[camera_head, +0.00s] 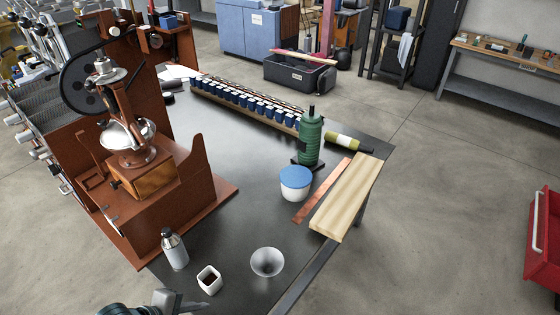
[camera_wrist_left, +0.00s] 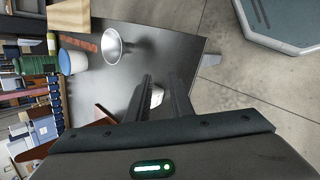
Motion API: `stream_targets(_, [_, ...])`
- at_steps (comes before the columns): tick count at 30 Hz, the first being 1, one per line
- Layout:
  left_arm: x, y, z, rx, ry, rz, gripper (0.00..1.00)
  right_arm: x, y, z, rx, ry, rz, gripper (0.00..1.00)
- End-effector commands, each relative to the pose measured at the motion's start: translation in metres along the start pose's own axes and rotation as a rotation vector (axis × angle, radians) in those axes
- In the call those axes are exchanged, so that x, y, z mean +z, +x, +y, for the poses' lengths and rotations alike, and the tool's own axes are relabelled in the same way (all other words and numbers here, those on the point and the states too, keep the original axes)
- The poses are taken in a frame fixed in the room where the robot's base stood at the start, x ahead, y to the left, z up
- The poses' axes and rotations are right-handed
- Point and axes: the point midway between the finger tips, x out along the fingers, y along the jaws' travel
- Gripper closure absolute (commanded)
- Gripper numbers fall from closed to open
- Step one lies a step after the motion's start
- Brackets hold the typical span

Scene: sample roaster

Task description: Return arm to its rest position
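My left gripper (camera_head: 184,303) comes in at the bottom edge of the head view, low at the near left of the dark table. In the left wrist view its two fingers (camera_wrist_left: 160,80) stand apart with a gap between them. A small white square cup (camera_head: 208,284) with dark contents stands just beyond the fingertips. It also shows partly hidden between the fingers in the left wrist view (camera_wrist_left: 157,97). I see nothing clearly held. My right gripper is in neither view.
A silver bottle (camera_head: 174,251) and a metal funnel (camera_head: 267,262) stand near the cup. A brown roaster machine (camera_head: 160,185) rises at the left. A blue-lidded tub (camera_head: 295,184), green grinder (camera_head: 311,143) and wooden board (camera_head: 347,199) are to the right.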

Motion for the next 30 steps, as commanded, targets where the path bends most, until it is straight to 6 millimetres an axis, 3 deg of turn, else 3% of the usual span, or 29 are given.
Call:
stream_targets(14, [0.019,-0.002,-0.015,-0.019,0.316,0.043,0.80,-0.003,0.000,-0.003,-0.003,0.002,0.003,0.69])
stream_targets(30, [0.036,-0.032,-0.071,-0.235,1.073,0.144,0.80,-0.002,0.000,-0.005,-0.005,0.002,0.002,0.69])
